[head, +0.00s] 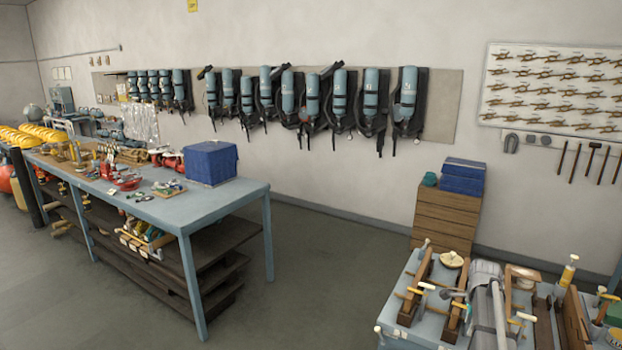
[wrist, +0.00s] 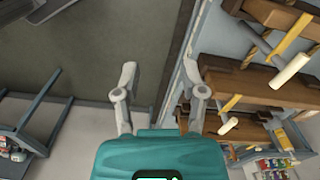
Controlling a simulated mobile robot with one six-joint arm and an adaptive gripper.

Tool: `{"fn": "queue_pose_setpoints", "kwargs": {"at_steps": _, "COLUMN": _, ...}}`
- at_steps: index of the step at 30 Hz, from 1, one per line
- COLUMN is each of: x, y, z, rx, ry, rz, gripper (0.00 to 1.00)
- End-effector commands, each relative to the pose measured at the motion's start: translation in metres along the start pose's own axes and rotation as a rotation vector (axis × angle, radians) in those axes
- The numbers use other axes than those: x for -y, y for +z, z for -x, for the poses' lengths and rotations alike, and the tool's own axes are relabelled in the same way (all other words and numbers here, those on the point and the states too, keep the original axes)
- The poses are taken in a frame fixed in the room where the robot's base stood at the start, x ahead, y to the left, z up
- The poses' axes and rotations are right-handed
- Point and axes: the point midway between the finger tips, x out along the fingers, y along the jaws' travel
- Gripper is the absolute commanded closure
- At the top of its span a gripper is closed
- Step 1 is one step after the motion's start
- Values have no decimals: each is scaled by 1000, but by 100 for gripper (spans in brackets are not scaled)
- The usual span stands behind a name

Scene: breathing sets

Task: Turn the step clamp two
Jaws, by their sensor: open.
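Wooden clamps with white-ended handles lie on the blue-grey table at lower right in the head view; one wooden bar (head: 417,287) is at the left edge, and a second clamp (head: 455,307) is beside it. I cannot tell which is step clamp two. In the wrist view, a wooden clamp bar (wrist: 240,86) with a yellow rod and white handle (wrist: 290,70) lies right of my gripper (wrist: 159,68). My gripper is open and empty, its fingers spread over the table's edge and the floor. It touches no clamp that I can see.
The clamp table (head: 395,320) is crowded with other tools. A long blue workbench (head: 215,205) with a blue box (head: 210,162) stands at left. A wooden drawer unit (head: 445,218) stands behind the clamps. Floor between bench and clamp table (head: 330,270) is clear.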

Motion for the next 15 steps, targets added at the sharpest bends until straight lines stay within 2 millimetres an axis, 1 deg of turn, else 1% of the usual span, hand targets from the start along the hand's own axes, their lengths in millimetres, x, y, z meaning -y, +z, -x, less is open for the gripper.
{"fn": "queue_pose_setpoints", "kwargs": {"at_steps": 1, "x": -13, "y": 16, "z": -9, "rx": 0, "ry": 0, "rz": 72, "gripper": 46}}
{"fn": "queue_pose_setpoints", "kwargs": {"at_steps": 6, "x": -48, "y": 67, "z": -26, "rx": 0, "ry": 0, "rz": 379, "gripper": 46}}
{"fn": "queue_pose_setpoints", "kwargs": {"at_steps": 11, "x": -83, "y": 110, "z": -42, "rx": 0, "ry": 0, "rz": 673, "gripper": 46}}
{"fn": "queue_pose_setpoints", "kwargs": {"at_steps": 15, "x": -116, "y": 144, "z": -55, "rx": 0, "ry": 0, "rz": 929, "gripper": 46}}
